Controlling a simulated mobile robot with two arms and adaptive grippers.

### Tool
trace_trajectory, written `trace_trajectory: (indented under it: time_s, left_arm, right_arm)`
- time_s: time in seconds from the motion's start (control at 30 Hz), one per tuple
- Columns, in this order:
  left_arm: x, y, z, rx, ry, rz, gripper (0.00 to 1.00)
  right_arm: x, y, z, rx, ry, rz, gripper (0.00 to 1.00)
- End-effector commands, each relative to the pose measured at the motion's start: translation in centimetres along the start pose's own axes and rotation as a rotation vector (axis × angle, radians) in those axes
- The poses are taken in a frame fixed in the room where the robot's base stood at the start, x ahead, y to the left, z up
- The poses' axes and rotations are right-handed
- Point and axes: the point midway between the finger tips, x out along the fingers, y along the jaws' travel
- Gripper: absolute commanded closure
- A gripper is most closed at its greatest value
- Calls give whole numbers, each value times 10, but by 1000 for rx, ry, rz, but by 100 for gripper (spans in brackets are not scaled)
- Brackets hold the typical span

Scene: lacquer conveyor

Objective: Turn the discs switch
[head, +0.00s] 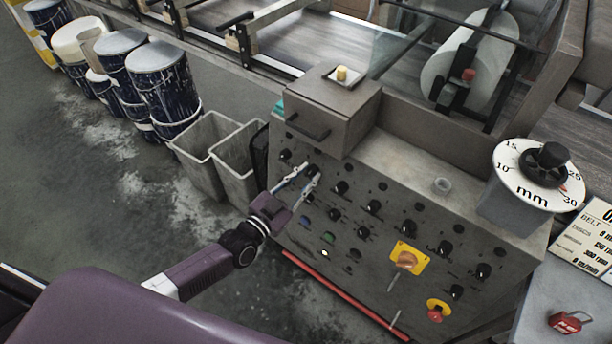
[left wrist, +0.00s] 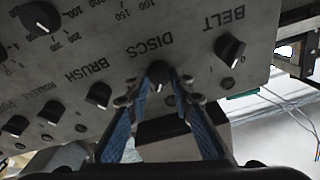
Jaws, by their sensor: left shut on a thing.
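The grey control panel (head: 385,220) carries rows of black knobs. In the left wrist view the panel (left wrist: 120,30) shows upside-down labels. The discs switch (left wrist: 160,73) is a black knob by the label DISCS, mostly covered by my fingertips. My left gripper (head: 306,178) reaches the upper left of the panel in the head view. In the left wrist view its blue-padded fingers (left wrist: 160,80) close around the discs switch from both sides. The exact angle of the switch is hidden. My right gripper is in neither view.
The belt knob (left wrist: 230,48) and brush knob (left wrist: 98,95) flank the discs switch. A yellow-plated switch (head: 406,259) and a red emergency button (head: 437,310) sit lower on the panel. Grey bins (head: 203,150) and blue drums (head: 163,85) stand left. Floor between is clear.

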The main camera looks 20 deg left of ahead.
Motion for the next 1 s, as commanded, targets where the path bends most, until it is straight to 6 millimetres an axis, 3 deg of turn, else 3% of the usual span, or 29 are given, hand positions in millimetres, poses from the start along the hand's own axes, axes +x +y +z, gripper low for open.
trace_trajectory:
  time_s: [0.37,1.0]
  left_arm:
    - [0,1,-1,-175,-12,-31,100]
    - [0,1,-2,-751,-46,-130,100]
  right_arm:
    - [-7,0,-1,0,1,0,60]
    - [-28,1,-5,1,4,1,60]
